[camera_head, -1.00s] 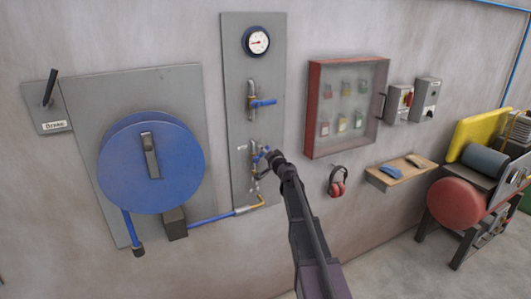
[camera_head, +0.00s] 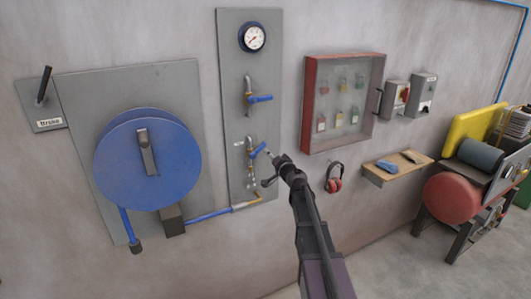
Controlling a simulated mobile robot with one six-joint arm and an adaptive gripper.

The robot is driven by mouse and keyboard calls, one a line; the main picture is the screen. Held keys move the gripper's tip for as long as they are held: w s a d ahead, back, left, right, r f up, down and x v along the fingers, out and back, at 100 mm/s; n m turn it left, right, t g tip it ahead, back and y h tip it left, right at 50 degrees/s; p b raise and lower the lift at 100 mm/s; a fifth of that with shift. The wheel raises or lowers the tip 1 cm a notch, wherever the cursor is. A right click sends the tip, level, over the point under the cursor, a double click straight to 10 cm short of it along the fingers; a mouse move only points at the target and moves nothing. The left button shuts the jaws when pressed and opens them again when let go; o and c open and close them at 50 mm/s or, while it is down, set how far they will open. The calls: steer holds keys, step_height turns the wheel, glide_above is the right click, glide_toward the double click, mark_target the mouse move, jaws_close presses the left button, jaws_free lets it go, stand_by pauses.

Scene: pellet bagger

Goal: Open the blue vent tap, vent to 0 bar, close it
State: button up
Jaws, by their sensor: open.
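A grey panel (camera_head: 236,190) on the wall carries a round gauge (camera_head: 252,37) and two taps with blue handles. The upper tap handle (camera_head: 261,98) lies about level. The lower tap handle (camera_head: 259,150) is tilted, its right end up; a small label beside it is unreadable. The gauge needle points down and left; its figures are too small to read. My gripper (camera_head: 268,169) is open and empty, just right of and below the lower handle, seemingly apart from it.
A blue hose reel (camera_head: 150,160) is on the left, with a blue hose (camera_head: 208,216) running to the panel's foot.

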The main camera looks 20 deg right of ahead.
steer(key=shift+s+d, duration=0.15)
steer(key=shift+s, duration=0.75)
steer(key=shift+s+d, duration=0.15)
steer(key=shift+s, duration=0.75)
steer(key=shift+d+f, duration=0.1)
steer(key=shift+f, duration=0.05)
jaws_close()
steer(key=w+d+f+m+y+b, duration=0.1)
steer(key=d+f+m+y+b, duration=0.1)
steer(key=m+b, duration=0.3)
steer(key=d+f+m+t+y+b, duration=0.1)
steer(key=d+f+m+b, duration=0.2)
steer(key=m, duration=0.7)
steer(key=shift+w+d+f+m+y+b, duration=0.35)
steer(key=shift+f+b, duration=0.5)
steer(key=shift+b, duration=0.35)
